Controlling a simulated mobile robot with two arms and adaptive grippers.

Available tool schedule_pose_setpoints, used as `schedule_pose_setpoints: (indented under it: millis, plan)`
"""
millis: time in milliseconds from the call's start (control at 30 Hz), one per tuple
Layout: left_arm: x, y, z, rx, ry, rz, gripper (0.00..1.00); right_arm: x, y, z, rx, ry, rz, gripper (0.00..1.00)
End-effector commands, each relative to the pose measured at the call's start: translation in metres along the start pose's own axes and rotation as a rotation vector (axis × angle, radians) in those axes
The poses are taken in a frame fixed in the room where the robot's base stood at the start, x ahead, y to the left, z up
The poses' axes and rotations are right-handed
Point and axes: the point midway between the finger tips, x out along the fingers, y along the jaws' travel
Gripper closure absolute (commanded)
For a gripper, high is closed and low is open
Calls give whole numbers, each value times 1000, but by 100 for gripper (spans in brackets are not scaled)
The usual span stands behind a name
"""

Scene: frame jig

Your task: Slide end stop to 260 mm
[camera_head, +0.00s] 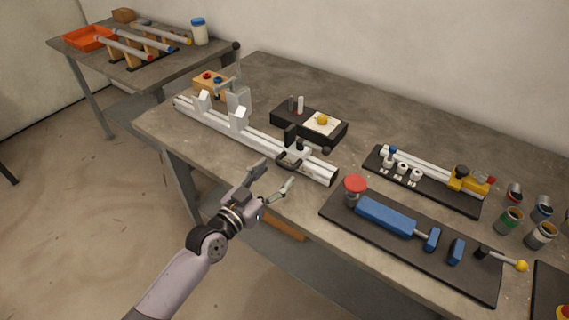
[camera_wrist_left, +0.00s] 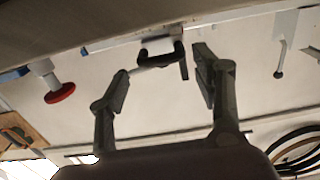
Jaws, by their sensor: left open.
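The end stop (camera_head: 293,155) is a dark block with a curved black handle on the pale metal rail (camera_head: 320,173), near the rail's right end. The handle also shows in the left wrist view (camera_wrist_left: 179,54), ahead of the fingers. My left gripper (camera_head: 272,178) is open and empty at the table's front edge, just short of the end stop, with no visible contact. In the left wrist view my left gripper (camera_wrist_left: 162,72) has its fingers spread, with the handle between and beyond them. No millimetre scale is readable. My right gripper is not in view.
Pale upright blocks (camera_head: 238,118) stand on the rail's left part. A black tray (camera_head: 280,112) lies behind it. A red-topped post (camera_head: 355,185) and blue clamp (camera_head: 385,216) stand to the right. The floor before the table is clear.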

Motion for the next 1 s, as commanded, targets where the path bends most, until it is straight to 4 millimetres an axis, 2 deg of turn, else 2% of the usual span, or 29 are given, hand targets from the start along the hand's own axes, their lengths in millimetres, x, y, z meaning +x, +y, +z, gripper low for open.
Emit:
schedule_pose_setpoints:
  millis: [100,300,667,1000]
  plan:
    - [23,0,-1,0,1,1,40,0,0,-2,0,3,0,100]
    - [44,0,0,0,-1,0,40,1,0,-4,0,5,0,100]
    - [49,0,0,1,-1,0,40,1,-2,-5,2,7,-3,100]
    - [49,0,1,1,-1,1,62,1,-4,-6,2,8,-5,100]
